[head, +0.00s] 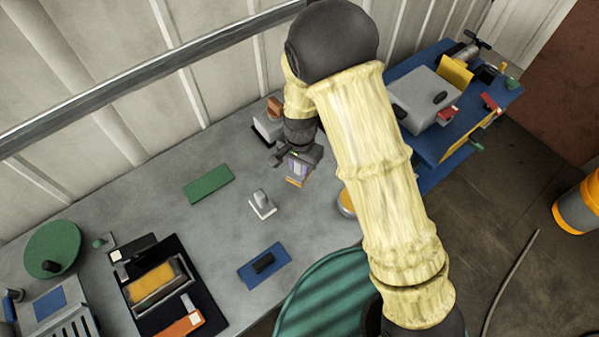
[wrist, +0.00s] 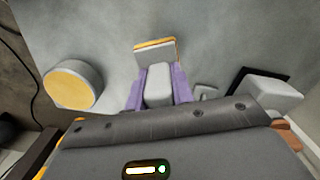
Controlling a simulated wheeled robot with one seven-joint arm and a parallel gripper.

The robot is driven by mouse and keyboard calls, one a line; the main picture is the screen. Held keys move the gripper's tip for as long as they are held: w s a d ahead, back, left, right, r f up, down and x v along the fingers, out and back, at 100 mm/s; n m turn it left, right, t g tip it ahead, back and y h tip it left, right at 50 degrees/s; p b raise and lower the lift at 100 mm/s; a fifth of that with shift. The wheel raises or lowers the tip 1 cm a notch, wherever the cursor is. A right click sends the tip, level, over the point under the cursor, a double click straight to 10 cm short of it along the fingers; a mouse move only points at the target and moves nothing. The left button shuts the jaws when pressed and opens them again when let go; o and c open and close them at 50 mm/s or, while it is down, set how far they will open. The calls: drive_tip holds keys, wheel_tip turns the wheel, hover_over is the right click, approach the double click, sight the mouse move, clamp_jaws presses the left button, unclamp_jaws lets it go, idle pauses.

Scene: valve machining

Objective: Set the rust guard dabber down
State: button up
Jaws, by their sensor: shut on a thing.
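The dabber (wrist: 157,86) has a light grey block handle and a flat grey plate with an orange edge, seen in the wrist view. My gripper (wrist: 158,92) is shut on the handle, one purple finger on each side. In the head view my gripper (head: 299,164) is over the back right part of the grey bench, and the dabber's orange edge (head: 295,182) shows just below the fingers. I cannot tell whether the dabber touches the bench.
A round tin with a yellow top (wrist: 72,85) stands left of the dabber in the wrist view. A grey block (head: 267,128) on a black mat is close behind my gripper. A small white-based piece (head: 262,204) and green plate (head: 208,184) lie left, with bare bench between.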

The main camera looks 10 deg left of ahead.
sight(299, 174)
drive_tip(key=shift+f+p, duration=0.35)
drive_tip(key=shift+f, duration=1.7)
drive_tip(key=shift+f, duration=0.1)
drive_tip(key=o, duration=1)
drive_tip(key=shift+c, duration=0.2)
wheel_tip(299, 174, up, 12)
drive_tip(key=shift+w+r+b, duration=0.1)
drive_tip(key=shift+b, duration=0.85)
drive_tip(key=shift+d, duration=0.15)
